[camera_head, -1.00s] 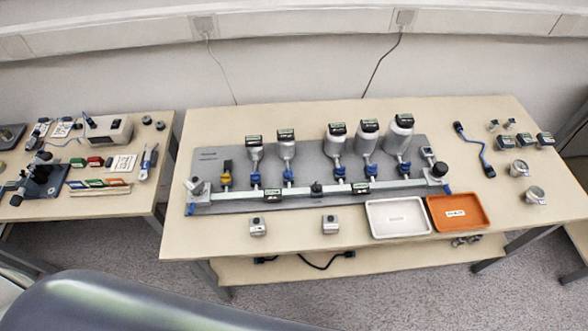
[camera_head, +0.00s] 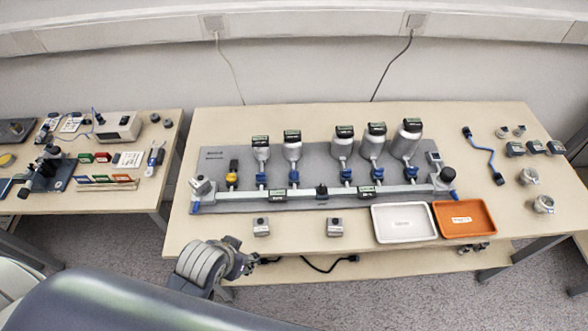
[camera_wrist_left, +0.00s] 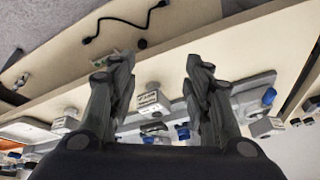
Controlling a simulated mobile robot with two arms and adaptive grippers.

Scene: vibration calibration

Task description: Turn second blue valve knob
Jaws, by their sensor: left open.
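A row of blue valve knobs runs along the pipe manifold on the grey board (camera_head: 228,160). The second blue valve knob (camera_head: 293,177) from the left sits below the second silver bottle (camera_head: 292,150). A yellow valve (camera_head: 232,179) is left of the blue ones. My left gripper (camera_head: 249,264) is at the table's front edge, well short of the knobs, and holds nothing. In the left wrist view its two fingers (camera_wrist_left: 160,65) are spread apart, with the table and manifold behind them. My right gripper is not in view.
Two small grey boxes (camera_head: 261,227) (camera_head: 334,227) stand on the table in front of the manifold. A white tray (camera_head: 404,237) and an orange tray (camera_head: 490,231) lie to the right. A lower shelf (camera_head: 390,266) with a black cable is under the table. A second table stands left.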

